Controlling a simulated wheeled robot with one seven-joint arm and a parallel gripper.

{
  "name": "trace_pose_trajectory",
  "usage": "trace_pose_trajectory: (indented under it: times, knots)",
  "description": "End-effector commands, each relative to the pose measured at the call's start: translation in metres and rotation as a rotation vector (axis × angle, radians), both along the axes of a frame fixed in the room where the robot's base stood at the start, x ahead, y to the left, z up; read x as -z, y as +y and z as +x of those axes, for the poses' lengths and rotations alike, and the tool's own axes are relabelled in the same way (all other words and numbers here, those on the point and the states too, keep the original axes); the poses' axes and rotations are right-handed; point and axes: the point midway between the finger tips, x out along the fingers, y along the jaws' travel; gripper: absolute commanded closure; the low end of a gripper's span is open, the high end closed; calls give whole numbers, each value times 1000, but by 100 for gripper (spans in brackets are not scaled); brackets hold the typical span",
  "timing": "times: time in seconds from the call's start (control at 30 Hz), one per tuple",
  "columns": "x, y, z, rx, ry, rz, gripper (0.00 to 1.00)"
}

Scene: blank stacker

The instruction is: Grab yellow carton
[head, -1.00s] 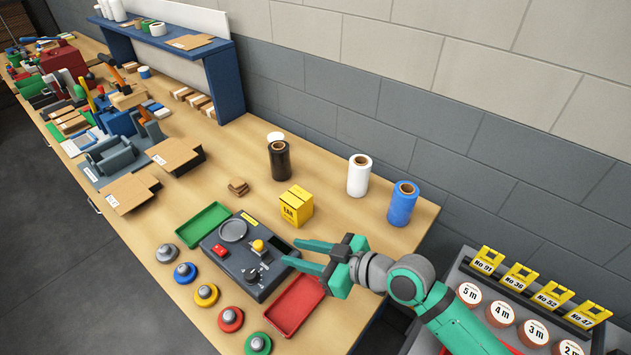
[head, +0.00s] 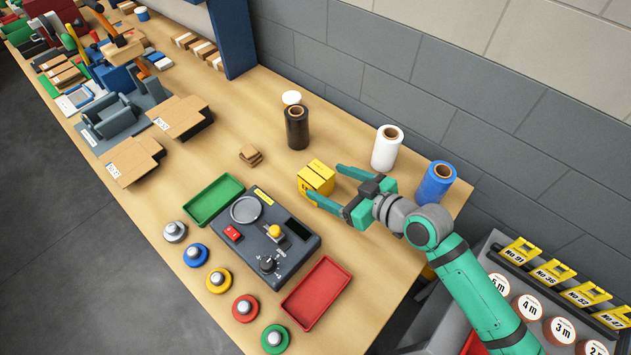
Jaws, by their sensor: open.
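The yellow carton (head: 317,177) stands on the wooden bench, behind the dark control box. It is a small cube with dark print on its front, partly covered by a finger of my gripper. My gripper (head: 325,186) is open and comes in from the right. One finger reaches past the carton's back right side and the other crosses in front of its lower front right. I cannot tell whether either finger touches it.
A white roll (head: 387,147) and a blue roll (head: 436,182) stand right of the carton, near my arm. A black roll (head: 297,127) stands behind it. The control box (head: 262,238), a red tray (head: 316,294) and a green tray (head: 213,200) lie in front.

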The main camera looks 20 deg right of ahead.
Motion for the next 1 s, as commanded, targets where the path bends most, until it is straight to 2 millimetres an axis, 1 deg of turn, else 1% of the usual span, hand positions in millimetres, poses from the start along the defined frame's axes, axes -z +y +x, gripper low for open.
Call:
trace_pose_trajectory:
  times: [0.17, 0.3, 0.43, 0.57, 0.73, 0.77, 0.8, 0.87, 0.9, 0.93, 0.97, 1.0]
  knots:
    - [6, 11, 11, -6, -1, 1, 25]
    - [15, 24, 26, -10, 1, 1, 25]
    - [20, 30, 38, -10, -2, 1, 25]
    - [22, 33, 42, -8, 0, 2, 25]
    - [22, 32, 42, -7, 0, 1, 25]
    - [22, 32, 42, -7, 0, 1, 27]
    - [22, 32, 42, -7, 0, 1, 37]
    - [22, 32, 42, -7, 0, 1, 51]
    - [22, 32, 42, -7, 0, 1, 61]
    - [22, 32, 42, -7, 0, 1, 68]
    - [22, 32, 42, -7, 0, 1, 71]
    - [21, 32, 42, -8, -1, 0, 71]
